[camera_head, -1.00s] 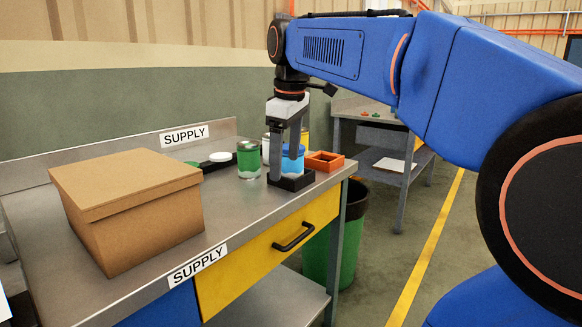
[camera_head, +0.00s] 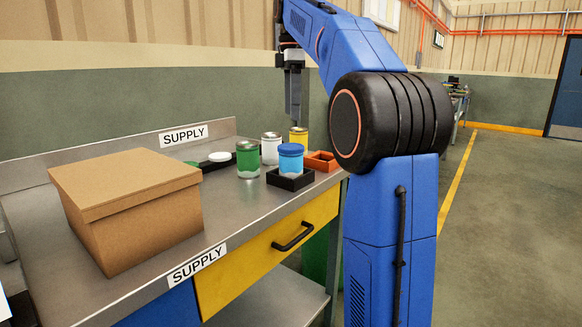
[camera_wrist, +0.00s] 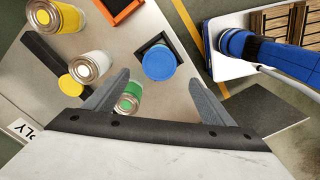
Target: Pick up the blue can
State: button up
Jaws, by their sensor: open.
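The blue can (camera_head: 290,157) stands upright in a small black square tray (camera_head: 291,180) near the right end of the supply table. In the wrist view the blue can (camera_wrist: 159,62) shows its blue top inside the black tray, beyond the fingertips and between their lines. My gripper (camera_head: 293,120) hangs above and behind the can in the head view, apart from it. In the wrist view my gripper (camera_wrist: 163,80) is open, with nothing held between its fingers.
A green can (camera_head: 248,160), a white can (camera_head: 271,149) and a yellow can (camera_head: 299,138) stand close by. An orange tray (camera_head: 320,161) lies to the right. A brown cardboard box (camera_head: 125,205) fills the table's left side. Bare table (camera_head: 225,210) lies in front of the cans.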

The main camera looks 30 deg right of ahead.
aim_at(292, 146)
notch_tip(292, 146, down, 10)
jog(key=shift+r, duration=0.25)
jog(key=shift+w+a+f, duration=0.1)
jog(key=shift+f, duration=1.4)
jog(key=shift+w+a+f, duration=0.1)
jog(key=shift+f, duration=1.35)
jog(key=c, duration=1)
